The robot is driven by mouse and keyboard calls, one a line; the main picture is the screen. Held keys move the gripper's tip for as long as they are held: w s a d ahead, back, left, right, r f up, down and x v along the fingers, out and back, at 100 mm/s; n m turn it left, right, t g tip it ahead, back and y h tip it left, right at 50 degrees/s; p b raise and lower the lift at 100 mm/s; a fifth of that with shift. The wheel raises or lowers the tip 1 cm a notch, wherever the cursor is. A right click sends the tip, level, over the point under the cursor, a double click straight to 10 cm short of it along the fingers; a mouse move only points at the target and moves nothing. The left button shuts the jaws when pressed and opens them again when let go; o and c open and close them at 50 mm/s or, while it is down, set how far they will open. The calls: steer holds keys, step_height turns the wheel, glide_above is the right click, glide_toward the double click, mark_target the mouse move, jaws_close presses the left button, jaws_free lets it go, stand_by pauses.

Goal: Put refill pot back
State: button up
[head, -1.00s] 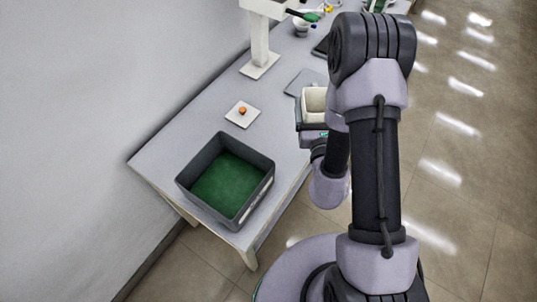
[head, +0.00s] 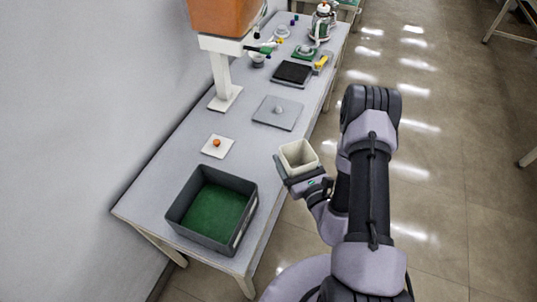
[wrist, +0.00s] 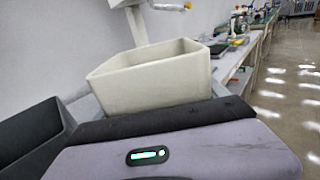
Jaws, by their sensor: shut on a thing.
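The refill pot is a cream, square, open-topped pot (head: 298,158). It is in my gripper (head: 292,178), which is shut on it at the table's right edge in the head view. In the wrist view the pot (wrist: 150,82) stands just beyond the dark gripper body (wrist: 150,122); the fingertips are hidden there. A grey flat plate (head: 278,113) with a small pale knob lies on the table beyond the pot. I cannot tell which spot is the pot's own place.
A dark grey bin with a green floor (head: 213,209) stands at the table's near end. A white square with an orange knob (head: 217,144) lies behind it. A white stand (head: 223,75) carries an orange container (head: 225,17). A black pad (head: 293,73) lies farther back.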

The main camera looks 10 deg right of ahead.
steer(key=shift+s+d+f, duration=0.1)
steer(key=shift+s+d, duration=0.15)
steer(key=w+a+f+b, duration=0.1)
steer(key=w+a, duration=0.1)
steer(key=w, duration=0.3)
steer(key=w+a+f+b, duration=0.1)
steer(key=w+a+f, duration=0.1)
steer(key=w, duration=0.2)
steer(key=w+a+f+b, duration=0.1)
steer(key=w+f, duration=0.1)
steer(key=w, duration=0.3)
steer(key=shift+w+a+f, duration=0.25)
steer(key=shift+w+a, duration=0.05)
steer(key=shift+a, duration=0.1)
steer(key=shift+r, duration=0.15)
steer(key=o, duration=1.9)
